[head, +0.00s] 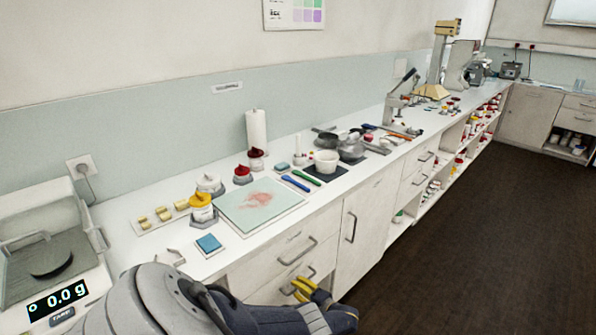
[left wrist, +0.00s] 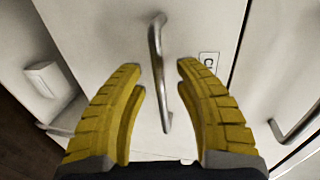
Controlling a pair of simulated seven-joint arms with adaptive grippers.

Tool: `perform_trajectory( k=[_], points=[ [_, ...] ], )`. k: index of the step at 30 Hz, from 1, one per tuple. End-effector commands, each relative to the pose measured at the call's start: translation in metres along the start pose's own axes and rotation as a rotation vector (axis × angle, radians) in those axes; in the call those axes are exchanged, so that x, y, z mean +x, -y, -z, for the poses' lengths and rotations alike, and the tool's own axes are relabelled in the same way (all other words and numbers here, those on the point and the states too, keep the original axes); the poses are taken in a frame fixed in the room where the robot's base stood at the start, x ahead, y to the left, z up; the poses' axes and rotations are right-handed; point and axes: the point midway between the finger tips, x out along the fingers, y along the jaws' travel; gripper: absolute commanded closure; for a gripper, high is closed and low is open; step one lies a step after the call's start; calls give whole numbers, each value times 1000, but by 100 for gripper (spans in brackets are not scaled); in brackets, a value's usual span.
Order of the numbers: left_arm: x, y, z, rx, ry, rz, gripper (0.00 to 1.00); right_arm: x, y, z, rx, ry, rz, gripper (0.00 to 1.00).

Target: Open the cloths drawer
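The drawer front (left wrist: 95,30) fills the middle of the left wrist view, with a curved metal bar handle (left wrist: 157,62). A small label (left wrist: 209,63) beside it shows a letter like C; the rest is hidden by a finger. My left gripper (head: 306,287) is at the lower drawer under the counter in the head view. Its yellow fingers (left wrist: 160,85) are apart, one on each side of the handle, and not visibly closed on it. The lower drawer (head: 264,287) looks shut in the head view, partly hidden by my arm. My right gripper is not in view.
An upper drawer (head: 288,243) sits just above, with its own handle. A cupboard door (head: 366,222) is to the right. The counter (head: 325,190) holds a scale, jars, a cutting board and tools. The dark floor (head: 470,235) is clear.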

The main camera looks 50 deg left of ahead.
Motion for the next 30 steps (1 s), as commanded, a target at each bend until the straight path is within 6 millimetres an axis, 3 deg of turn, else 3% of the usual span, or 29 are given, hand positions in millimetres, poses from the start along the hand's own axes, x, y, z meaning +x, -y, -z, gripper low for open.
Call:
perform_trajectory(
  k=[16,25,30],
  points=[
    [5,1,0,-1,1,0,64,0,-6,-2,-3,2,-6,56],
    [5,1,0,-1,1,0,99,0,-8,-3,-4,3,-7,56],
    [5,1,0,-1,1,1,100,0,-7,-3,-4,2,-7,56]
  ],
)
